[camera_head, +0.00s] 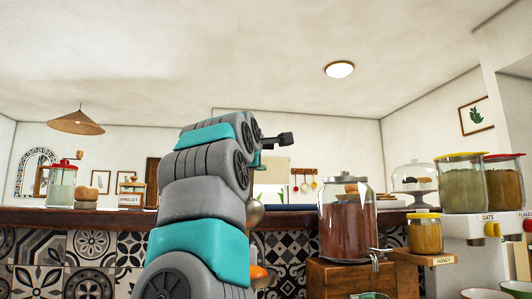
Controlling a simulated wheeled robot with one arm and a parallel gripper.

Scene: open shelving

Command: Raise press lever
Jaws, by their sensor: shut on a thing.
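The press lever (286,139) shows as a short dark bar with a blocky end, sticking out to the right from the top of my raised arm. My gripper (264,144) is at the lever's inner end, mostly hidden behind my grey and teal wrist, and is shut on the lever. A rounded metal part (255,213) shows at the right edge of my arm, lower down; it may belong to the press. The rest of the press is hidden behind my arm.
An orange thing (260,275) shows low behind my arm. A big lidded jar (347,225) stands on a wooden stand to the right, with a honey jar (425,236) beside it. Grain jars (463,188) and a glass dome (412,177) stand farther right. The air above the counter (105,218) is clear.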

